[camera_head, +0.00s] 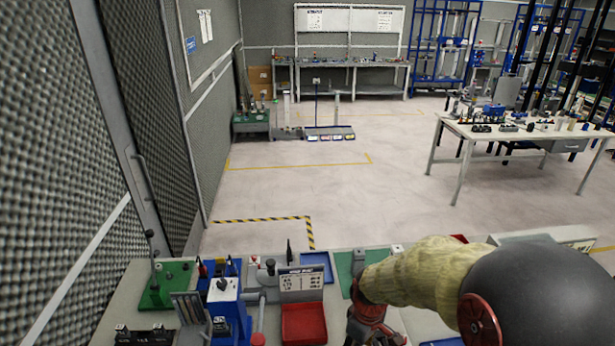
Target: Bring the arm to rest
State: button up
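My arm (425,272) comes in from the lower right over the bench, with a yellowish sleeve and a large dark round joint. My gripper (372,325) hangs down at the bottom edge, red and dark, just right of a red tray. Its fingertips are cut off or hidden, so I cannot see whether it is open or holds anything.
The near bench holds a red tray (303,324), a blue tray (316,267), a green stand (168,284) and a blue device (224,300). A foam wall (65,150) rises at the left. Open floor (350,205) lies beyond; a cluttered table (510,138) stands at the right.

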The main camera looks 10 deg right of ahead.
jog(key=s+r+m+t+b, duration=0.5)
jog(key=s+r+m+b, duration=0.2)
jog(key=s+r+b, duration=0.4)
jog(key=s+d+r, duration=0.1)
jog(key=s+r, duration=0.2)
jog(key=shift+r+m+t+b, duration=0.3)
jog(key=shift+r+m+b, duration=0.05)
jog(key=shift+m+b, duration=0.05)
dwell(0.6)
